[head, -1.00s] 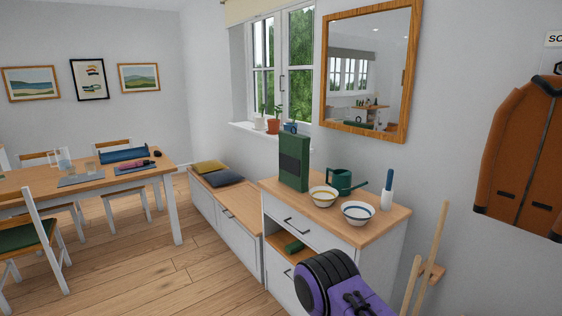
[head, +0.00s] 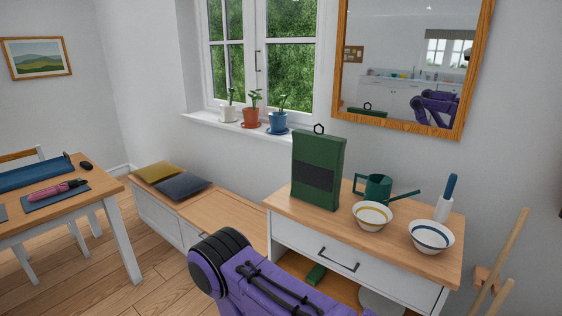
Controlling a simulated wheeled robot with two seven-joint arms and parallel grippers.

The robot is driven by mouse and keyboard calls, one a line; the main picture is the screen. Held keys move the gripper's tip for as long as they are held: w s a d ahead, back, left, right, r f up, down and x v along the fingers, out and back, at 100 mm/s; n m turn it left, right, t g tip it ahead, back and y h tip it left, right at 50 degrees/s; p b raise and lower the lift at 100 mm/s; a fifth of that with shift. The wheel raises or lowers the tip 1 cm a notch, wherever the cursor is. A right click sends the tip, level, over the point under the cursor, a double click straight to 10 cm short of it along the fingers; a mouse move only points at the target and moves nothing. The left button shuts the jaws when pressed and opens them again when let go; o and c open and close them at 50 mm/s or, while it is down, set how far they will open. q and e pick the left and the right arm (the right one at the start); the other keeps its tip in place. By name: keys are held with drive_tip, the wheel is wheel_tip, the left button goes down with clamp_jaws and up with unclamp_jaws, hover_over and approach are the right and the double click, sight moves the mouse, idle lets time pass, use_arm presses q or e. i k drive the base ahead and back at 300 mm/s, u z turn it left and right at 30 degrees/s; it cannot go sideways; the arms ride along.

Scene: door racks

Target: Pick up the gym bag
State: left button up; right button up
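I see nothing that is clearly a gym bag in the head view. A tall, flat green case (head: 319,168) with a dark front panel and a small black loop on top stands upright on the wooden cabinet top; I cannot tell whether it is a bag. A purple and black part of one of my arms crosses the bottom middle of the view, in front of the cabinet. Neither gripper's fingers show.
The cabinet (head: 320,246) also bears a green watering can (head: 376,188), two bowls (head: 372,216) (head: 431,237) and a blue-handled brush (head: 447,198). A bench (head: 215,215) with two cushions (head: 182,187) is left of it. A table (head: 85,205) stands at far left. Wooden poles (head: 510,250) stand at right.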

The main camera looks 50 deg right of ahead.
sight(317, 158)
drive_tip(key=z, duration=0.2)
drive_tip(key=i, duration=1.1)
drive_tip(key=z, duration=1.25)
drive_tip(key=i, duration=0.8)
drive_tip(key=z, duration=0.95)
